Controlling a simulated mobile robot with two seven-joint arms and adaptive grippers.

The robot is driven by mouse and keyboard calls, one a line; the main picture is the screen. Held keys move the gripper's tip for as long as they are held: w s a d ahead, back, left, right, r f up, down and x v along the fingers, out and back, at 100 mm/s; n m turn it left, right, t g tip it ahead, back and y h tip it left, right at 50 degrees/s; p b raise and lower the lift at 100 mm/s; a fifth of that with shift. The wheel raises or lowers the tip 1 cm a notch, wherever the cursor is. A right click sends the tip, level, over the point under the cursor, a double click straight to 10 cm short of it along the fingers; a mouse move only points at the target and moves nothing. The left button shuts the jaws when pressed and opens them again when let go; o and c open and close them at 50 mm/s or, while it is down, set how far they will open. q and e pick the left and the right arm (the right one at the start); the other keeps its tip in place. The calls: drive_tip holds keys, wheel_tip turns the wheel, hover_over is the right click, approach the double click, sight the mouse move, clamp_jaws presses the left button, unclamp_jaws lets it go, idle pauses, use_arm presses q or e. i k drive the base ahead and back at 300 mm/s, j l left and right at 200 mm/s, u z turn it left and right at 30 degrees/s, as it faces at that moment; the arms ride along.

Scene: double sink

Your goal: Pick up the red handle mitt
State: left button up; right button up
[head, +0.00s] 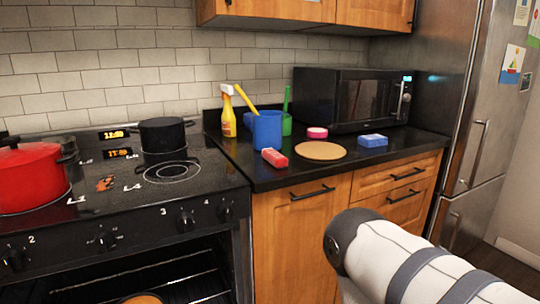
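A small red block-like item (274,158), the only loose red thing of about mitt size, lies on the black countertop (330,170) near its front edge. It sits in front of a blue cup and left of a round tan board. Its fine shape is too small to tell, so I cannot be sure that it is the mitt. One of my arms reaches in from the lower right, below and right of the item and apart from it. Neither gripper shows in the head view.
A blue cup (267,131), yellow spray bottle (228,112), tan board (320,151), pink item (317,132), blue block (373,140) and microwave (350,97) crowd the counter. A red pot (30,180) and black pot (163,134) stand on the stove. The oven is open.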

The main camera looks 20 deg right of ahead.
sight(278, 160)
drive_tip(key=l+u, duration=0.3)
drive_tip(key=l, duration=0.4)
drive_tip(key=k+l+u, duration=0.1)
drive_tip(key=l+u, duration=0.2)
drive_tip(key=l, duration=0.45)
drive_tip(key=i+l+u, duration=0.1)
drive_tip(key=l+u, duration=0.25)
drive_tip(key=l, duration=0.35)
drive_tip(key=l+u, duration=0.35)
drive_tip(key=l, duration=0.35)
